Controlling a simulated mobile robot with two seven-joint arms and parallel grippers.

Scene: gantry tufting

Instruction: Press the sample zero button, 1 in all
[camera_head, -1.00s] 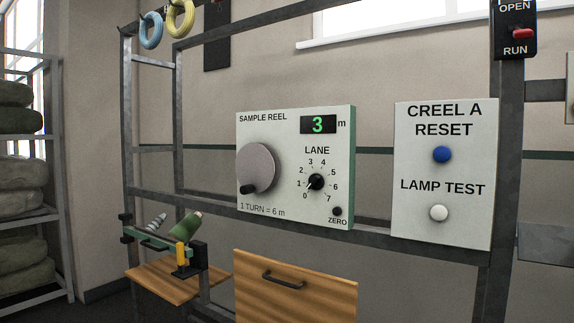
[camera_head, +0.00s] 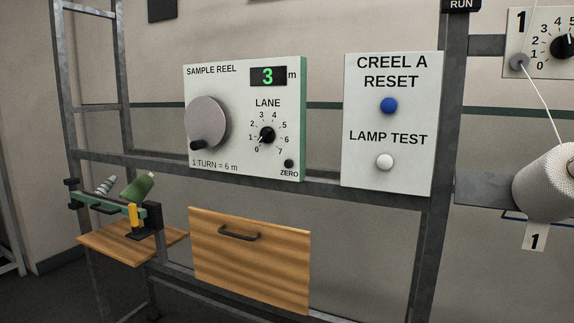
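The zero button (camera_head: 289,164) is a small dark round button at the lower right of the white sample reel panel (camera_head: 225,83), just above the word ZERO. The panel's display (camera_head: 268,76) reads a green 3 m. The panel also bears a large grey crank disc (camera_head: 208,122) with a black handle and a black lane knob (camera_head: 267,135) that points toward the low numbers at lower left. Neither of my grippers shows in this view.
A second white panel (camera_head: 366,165) to the right has a blue creel A reset button (camera_head: 389,105) and a white lamp test button (camera_head: 384,162). A wooden drawer front (camera_head: 250,270) hangs below. A yarn cone (camera_head: 548,185) juts out at far right.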

